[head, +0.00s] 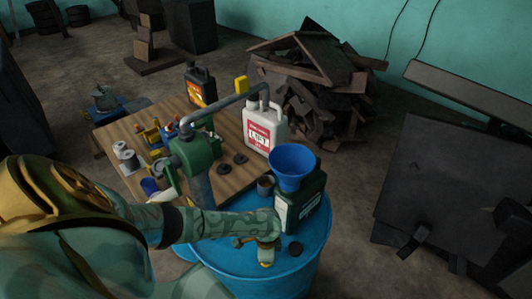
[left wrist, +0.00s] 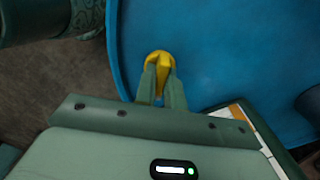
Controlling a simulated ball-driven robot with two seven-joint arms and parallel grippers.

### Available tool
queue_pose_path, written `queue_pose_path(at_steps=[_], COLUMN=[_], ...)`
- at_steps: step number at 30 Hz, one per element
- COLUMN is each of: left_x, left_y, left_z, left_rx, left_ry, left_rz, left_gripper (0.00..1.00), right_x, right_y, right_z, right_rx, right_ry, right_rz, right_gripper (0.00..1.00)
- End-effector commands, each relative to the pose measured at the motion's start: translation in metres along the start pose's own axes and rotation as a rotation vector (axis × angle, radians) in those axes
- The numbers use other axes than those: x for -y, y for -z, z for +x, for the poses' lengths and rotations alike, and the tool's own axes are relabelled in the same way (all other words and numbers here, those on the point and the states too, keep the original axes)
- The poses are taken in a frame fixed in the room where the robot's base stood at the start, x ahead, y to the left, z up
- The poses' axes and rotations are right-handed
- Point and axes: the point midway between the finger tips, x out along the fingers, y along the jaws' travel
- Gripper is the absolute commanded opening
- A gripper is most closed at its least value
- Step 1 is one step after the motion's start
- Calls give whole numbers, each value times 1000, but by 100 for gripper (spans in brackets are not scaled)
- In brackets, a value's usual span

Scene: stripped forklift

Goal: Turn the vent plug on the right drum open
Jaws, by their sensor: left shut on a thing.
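The blue drum (head: 295,275) stands at the lower middle of the head view, and its blue top (left wrist: 230,50) fills much of the left wrist view. The yellow vent plug (left wrist: 159,56) sits on this top near the rim. My left gripper (left wrist: 160,75) is shut on the plug, one finger on each side of it. In the head view my left arm reaches in from the left and my left gripper (head: 267,250) is down at the drum top. The plug's lower part and its seat are hidden. My right gripper is not in view.
A dark green can (head: 302,208) with a blue funnel (head: 292,165) stands on the drum behind my gripper. A green pump (head: 193,155) with a grey pipe rises behind my arm. A wooden surface (head: 225,180) holds bottles and small parts.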

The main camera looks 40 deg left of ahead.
Motion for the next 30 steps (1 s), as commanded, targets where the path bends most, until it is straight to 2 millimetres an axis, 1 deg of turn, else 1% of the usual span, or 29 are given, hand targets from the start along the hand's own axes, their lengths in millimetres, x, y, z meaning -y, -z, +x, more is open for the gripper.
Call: queue_pose_path(at_steps=[1,3,12,21,30], left_x=[-1,-1,-1,-1,-1], left_y=[1,0,1,0,1], left_z=[-4,-4,-3,-1,0], left_rx=[0,0,-1,1,-1], left_ry=[-3,-2,-3,-2,-2], left_rz=[-44,-111,-394,-627,-760], left_gripper=[0,0,0,0,0], right_x=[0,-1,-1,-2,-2], right_y=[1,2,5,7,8], right_z=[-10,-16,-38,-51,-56], right_rx=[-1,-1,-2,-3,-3], right_ry=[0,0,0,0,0], right_rz=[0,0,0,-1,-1], right_gripper=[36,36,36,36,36])
